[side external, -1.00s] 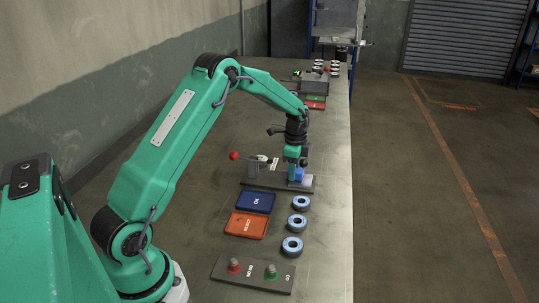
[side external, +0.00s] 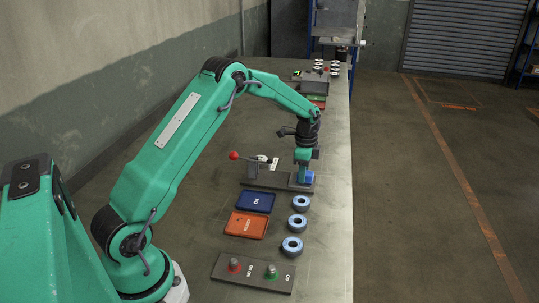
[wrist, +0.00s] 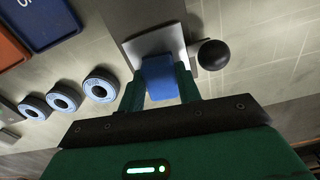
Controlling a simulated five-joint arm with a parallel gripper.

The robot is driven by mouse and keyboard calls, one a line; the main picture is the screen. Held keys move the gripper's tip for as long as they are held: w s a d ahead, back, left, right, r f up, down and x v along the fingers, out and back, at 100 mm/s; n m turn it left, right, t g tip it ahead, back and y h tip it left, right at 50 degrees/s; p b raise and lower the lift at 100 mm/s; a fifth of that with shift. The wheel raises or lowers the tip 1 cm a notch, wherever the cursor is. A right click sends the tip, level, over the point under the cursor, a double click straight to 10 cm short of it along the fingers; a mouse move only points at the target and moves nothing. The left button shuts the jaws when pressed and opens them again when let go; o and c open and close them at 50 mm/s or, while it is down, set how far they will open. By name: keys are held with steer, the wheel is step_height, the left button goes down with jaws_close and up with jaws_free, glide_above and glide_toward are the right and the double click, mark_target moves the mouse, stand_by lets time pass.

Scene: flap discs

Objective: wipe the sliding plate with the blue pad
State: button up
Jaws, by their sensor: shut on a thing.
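My gripper (side external: 302,172) is shut on the blue pad (side external: 309,177), low over the right end of the grey fixture. In the wrist view the pad (wrist: 159,78) sits between the two green fingers of my gripper (wrist: 160,88). The pale sliding plate (wrist: 146,46) shows just beyond the pad, which overlaps its near part. I cannot tell whether the pad presses on it. A black round knob (wrist: 213,54) is right of the plate. The fixture's lever with a red ball (side external: 234,155) points left.
The blue OK tray (side external: 256,201) and orange REJECT tray (side external: 246,224) lie in front of the fixture. A button box (side external: 254,273) is at the near end. Bare bench lies along the right edge.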

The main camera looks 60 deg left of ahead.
steer(key=s+a, duration=0.3)
steer(key=shift+s+a, duration=0.2)
steer(key=shift+s, duration=0.05)
steer(key=shift+w+d, duration=2.45)
steer(key=shift+r, duration=4.05)
